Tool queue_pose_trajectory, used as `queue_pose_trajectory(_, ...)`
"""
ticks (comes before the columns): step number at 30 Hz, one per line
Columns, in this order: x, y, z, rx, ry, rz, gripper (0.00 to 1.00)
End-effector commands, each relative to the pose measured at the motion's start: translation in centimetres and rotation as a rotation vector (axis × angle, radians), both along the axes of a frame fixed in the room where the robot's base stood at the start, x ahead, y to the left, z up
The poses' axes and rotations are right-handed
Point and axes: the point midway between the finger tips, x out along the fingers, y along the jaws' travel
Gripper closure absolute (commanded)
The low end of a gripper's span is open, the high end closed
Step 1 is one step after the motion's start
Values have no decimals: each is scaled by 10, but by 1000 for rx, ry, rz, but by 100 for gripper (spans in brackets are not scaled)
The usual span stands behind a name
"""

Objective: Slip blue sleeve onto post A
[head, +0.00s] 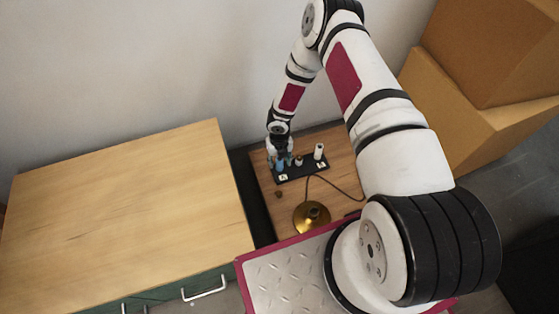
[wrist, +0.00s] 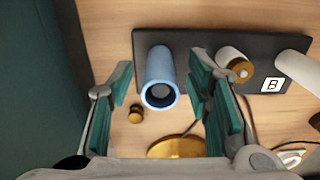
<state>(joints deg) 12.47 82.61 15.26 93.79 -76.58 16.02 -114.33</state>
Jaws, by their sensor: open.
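The blue sleeve (wrist: 160,72) stands upright on the black board (wrist: 205,42), at its left end. A greyish round shape shows inside its open top; I cannot tell whether this is the top of post A. My gripper (wrist: 168,92) is open, with one teal-padded finger on each side of the sleeve and gaps between pads and sleeve. In the head view my gripper (head: 280,158) is over the left end of the board, and the sleeve (head: 280,165) shows partly between the fingers.
A white post with a brass top (wrist: 238,68) stands right of the sleeve, near the label B (wrist: 272,85). A taller white cylinder (head: 319,151) is at the board's right end. A brass lamp base (head: 311,215) with a cord and a small brass knob (wrist: 135,114) lie in front.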

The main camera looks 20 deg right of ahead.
Motion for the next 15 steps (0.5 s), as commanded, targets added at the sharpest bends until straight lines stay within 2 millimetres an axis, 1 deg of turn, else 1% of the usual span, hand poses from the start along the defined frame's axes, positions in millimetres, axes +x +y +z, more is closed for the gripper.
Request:
queue_pose_trajectory(5, 2, 0, 26, 0, -3, 0, 55)
queue_pose_trajectory(12, 1, 0, 76, 0, -3, -2, 55)
queue_pose_trajectory(15, 1, 0, 92, 0, -3, 0, 55)
